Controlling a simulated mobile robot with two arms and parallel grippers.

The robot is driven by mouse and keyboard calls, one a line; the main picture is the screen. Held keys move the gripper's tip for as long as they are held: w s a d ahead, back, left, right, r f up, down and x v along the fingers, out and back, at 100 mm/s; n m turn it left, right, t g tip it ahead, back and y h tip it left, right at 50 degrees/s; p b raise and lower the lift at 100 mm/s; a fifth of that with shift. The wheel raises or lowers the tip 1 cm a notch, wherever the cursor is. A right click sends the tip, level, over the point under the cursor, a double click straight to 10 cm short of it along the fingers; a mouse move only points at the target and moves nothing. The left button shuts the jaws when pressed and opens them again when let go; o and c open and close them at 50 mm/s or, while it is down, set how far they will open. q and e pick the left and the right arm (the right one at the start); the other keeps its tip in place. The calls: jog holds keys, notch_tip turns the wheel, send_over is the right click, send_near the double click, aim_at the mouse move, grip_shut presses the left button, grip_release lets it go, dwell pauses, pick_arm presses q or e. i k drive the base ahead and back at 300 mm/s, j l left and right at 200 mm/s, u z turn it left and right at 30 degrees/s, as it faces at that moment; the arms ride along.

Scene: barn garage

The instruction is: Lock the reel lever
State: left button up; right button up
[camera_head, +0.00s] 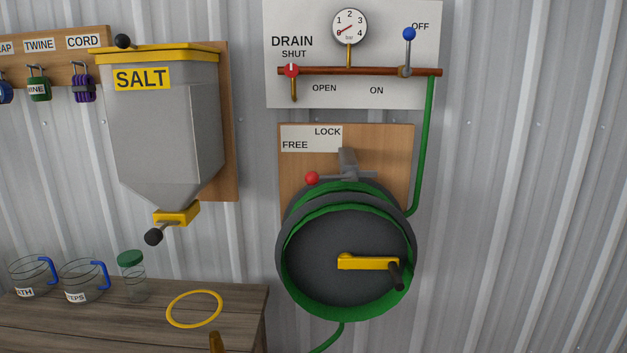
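The reel lever (325,178) is a grey bar with a red ball knob at its left end, just above the hose reel. It lies nearly level, with the knob pointing left, below the word FREE on the white label (312,138); LOCK is printed at the label's upper right. The hose reel (345,250) is a dark drum with green hose, mounted on a wooden board (396,150). A yellow crank (368,263) with a black handle is on its face.
A salt hopper (165,115) hangs to the left. Above is the drain panel with a gauge (349,26), a red-knobbed drain valve (291,71) and a blue-knobbed lever (408,35). A bench (120,315) at lower left holds jugs, a jar and a yellow ring (168,312).

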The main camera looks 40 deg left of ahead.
aim_at(312, 178)
jog(key=u, duration=1.15)
